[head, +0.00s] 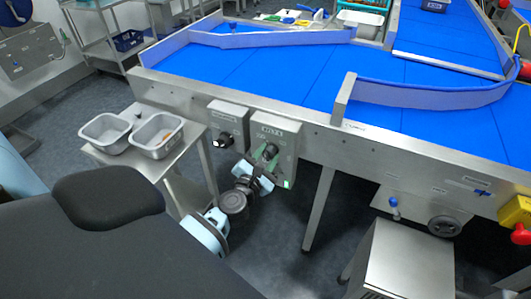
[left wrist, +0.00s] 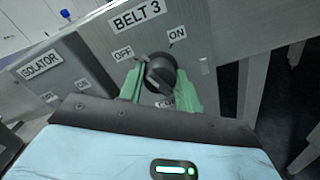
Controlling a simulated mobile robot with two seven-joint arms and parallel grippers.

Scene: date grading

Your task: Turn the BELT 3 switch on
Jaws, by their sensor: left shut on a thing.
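The BELT 3 switch box (head: 284,133) is a grey box on the side of the conveyor frame. Its dark round knob (left wrist: 160,73) sits below the BELT 3 label in the left wrist view, with OFF printed at its upper left and ON at its upper right. My left gripper (head: 266,160) is at the box, its green fingers (left wrist: 161,92) on both sides of the knob and shut on it. The fingers and gripper body hide part of the knob and the lower label. I cannot tell exactly where the knob points. My right gripper is not in view.
The ISOLATOR box (head: 228,125) with its own dark knob is just left of the switch. Two metal tubs (head: 105,132) stand on a small steel table further left. The blue belt (head: 260,75) runs above. A steel cabinet (head: 405,265) stands at lower right.

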